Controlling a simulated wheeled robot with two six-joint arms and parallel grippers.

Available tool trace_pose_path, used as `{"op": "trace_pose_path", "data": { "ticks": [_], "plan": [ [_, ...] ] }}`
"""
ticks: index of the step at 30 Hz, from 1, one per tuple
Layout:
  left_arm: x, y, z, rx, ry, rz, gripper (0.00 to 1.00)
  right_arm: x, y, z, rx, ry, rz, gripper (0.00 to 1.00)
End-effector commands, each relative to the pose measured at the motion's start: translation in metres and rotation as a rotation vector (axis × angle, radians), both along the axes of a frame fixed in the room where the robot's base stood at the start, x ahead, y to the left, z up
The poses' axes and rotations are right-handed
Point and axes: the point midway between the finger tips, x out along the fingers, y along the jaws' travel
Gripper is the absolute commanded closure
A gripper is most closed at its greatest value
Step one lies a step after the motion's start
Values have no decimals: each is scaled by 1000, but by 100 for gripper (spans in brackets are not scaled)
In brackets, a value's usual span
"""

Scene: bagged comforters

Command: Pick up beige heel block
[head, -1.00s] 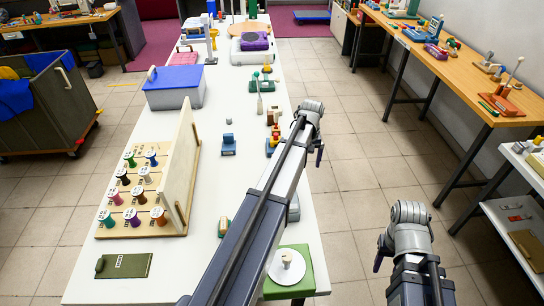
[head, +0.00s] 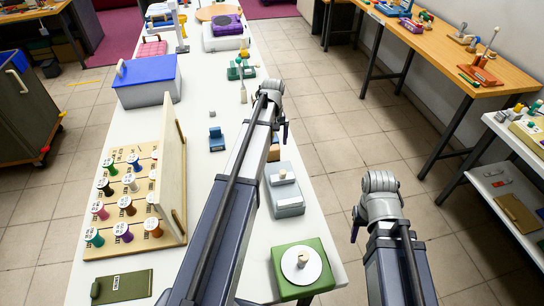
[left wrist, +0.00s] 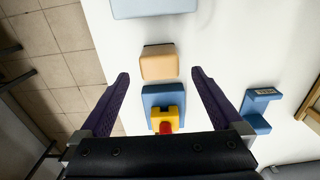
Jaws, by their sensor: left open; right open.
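The beige heel block (left wrist: 158,62) lies on the white table in the left wrist view, just beyond and between my left gripper's fingertips. It is partly visible in the head view (head: 273,152), beside my left arm. My left gripper (left wrist: 158,78) is open and empty, with one purple finger toward each side of the block. In the head view the left gripper (head: 284,130) hangs beyond the arm, largely hidden by its wrist. My right gripper (head: 355,232) is open and empty over the floor right of the table.
A blue stand (left wrist: 258,110) is to the right. A grey-blue box (head: 285,190) and green board (head: 300,268) lie nearer. A spool rack (head: 125,200) stands left.

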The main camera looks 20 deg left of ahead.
Motion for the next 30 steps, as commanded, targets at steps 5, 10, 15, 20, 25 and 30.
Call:
{"op": "trace_pose_path", "data": {
  "ticks": [5, 10, 15, 20, 25, 30],
  "plan": [
    [0, 0, -4, 0, 0, 0, 0, 0, 0, -4, 0, 0, 0, 50],
    [-2, -1, -14, 0, 0, 0, 0, 0, 0, -14, 0, 0, 0, 50],
    [-5, -3, -34, 0, 0, 0, 0, 0, 0, -34, 0, 0, 0, 50],
    [-5, -3, -53, 0, 0, 0, 0, 0, 0, -54, 0, 0, 0, 50],
    [-5, -3, -57, 0, 0, 0, 0, 0, 0, -57, 0, 0, 0, 50],
    [-5, -3, -56, 0, 0, 0, 0, 0, 0, -56, 0, 0, 0, 50]
  ]
}}
